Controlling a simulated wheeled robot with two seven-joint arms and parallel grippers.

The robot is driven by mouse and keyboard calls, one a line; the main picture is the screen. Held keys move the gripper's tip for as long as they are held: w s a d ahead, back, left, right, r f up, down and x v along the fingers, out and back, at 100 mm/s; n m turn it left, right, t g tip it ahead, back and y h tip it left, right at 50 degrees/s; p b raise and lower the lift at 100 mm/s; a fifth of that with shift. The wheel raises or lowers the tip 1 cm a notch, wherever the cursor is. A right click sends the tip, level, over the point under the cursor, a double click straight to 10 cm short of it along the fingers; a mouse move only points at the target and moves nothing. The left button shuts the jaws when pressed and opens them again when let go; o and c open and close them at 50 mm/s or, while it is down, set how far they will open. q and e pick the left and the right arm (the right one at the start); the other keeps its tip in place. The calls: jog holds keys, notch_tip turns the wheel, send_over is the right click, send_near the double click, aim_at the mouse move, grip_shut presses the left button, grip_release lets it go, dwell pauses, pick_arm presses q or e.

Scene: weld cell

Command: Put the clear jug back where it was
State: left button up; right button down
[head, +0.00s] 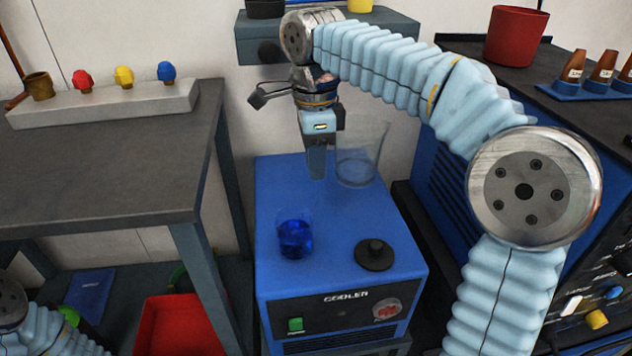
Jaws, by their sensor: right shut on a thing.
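The clear jug (358,165) is a transparent, wide-mouthed vessel over the back right of the blue cooler (340,215). My right gripper (318,172) points down at the jug's left side and is shut on it, most likely at a handle that the fingers hide. I cannot tell whether the jug's base touches the cooler top. My left arm shows only at the bottom left corner, and its gripper is out of view.
On the cooler top stand a glass with blue liquid (295,236) and a black round knob or cap (374,254). A grey workbench (100,155) is at left, a red bin (180,325) below. A wall shelf (390,24) is behind; a red pot (515,36) stands at right.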

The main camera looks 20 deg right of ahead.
jog(key=w+f, duration=0.1)
jog(key=f, duration=0.1)
jog(key=w+d+f, duration=0.1)
jog(key=w+f, duration=0.3)
jog(key=shift+d+b, duration=0.3)
jog(key=shift+d, duration=0.05)
jog(key=shift+w+f+b, duration=0.2)
jog(key=shift+f+b, duration=0.1)
jog(key=shift+f, duration=1.3)
jog(key=shift+f, duration=0.2)
jog(key=c, duration=1)
grip_release()
jog(key=shift+o, duration=0.2)
jog(key=shift+r, duration=0.1)
notch_tip(320, 180, up, 12)
jog(key=p, duration=0.3)
